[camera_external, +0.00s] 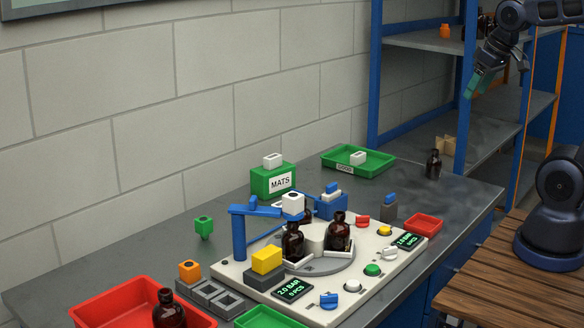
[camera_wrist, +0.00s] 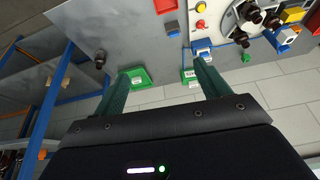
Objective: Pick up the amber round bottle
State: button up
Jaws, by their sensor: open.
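Several amber round bottles are in view, and I cannot tell which one the task means. One bottle (camera_external: 433,164) stands alone near the shelf end of the bench; it also shows in the wrist view (camera_wrist: 99,62). Two bottles (camera_external: 293,242) (camera_external: 338,231) stand on the round turntable, with another partly hidden behind them. Another bottle (camera_external: 168,310) is in the red tray at the front left. My gripper (camera_external: 476,82) is raised in front of the shelf, above and right of the lone bottle. Its green fingers (camera_wrist: 162,70) are apart with nothing between them.
The blue-framed shelf (camera_external: 460,95) stands behind my gripper. A green tray (camera_external: 380,168) lies left of the lone bottle. The panel (camera_external: 400,265) with buttons, blocks and a blue arm fills the bench middle. The bench is clear around the lone bottle.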

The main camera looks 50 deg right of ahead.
jog(key=w+d+f+m, duration=0.1)
jog(key=w+d+f, duration=0.15)
jog(key=w, duration=0.25)
jog(key=w+d+f+m, duration=0.1)
jog(key=w+d, duration=0.2)
jog(key=w, duration=0.2)
jog(key=m+g+h, duration=0.2)
jog(key=m+h, duration=0.1)
jog(key=m, duration=0.4)
send_over(434, 151)
jog(key=s+a, duration=0.2)
jog(key=f, duration=2.3)
jog(key=shift+w+d+f, duration=0.1)
jog(key=shift+w+d, duration=0.1)
jog(key=shift+d, duration=0.05)
jog(key=shift+x, duration=2.6)
jog(key=f, duration=0.1)
jog(key=d+f, duration=0.1)
jog(key=f, duration=0.1)
jog(key=shift+w+d+f+t, duration=0.1)
jog(key=shift+w+d+t, duration=0.15)
jog(key=shift+d+t, duration=0.05)
jog(key=shift+x, duration=0.8)
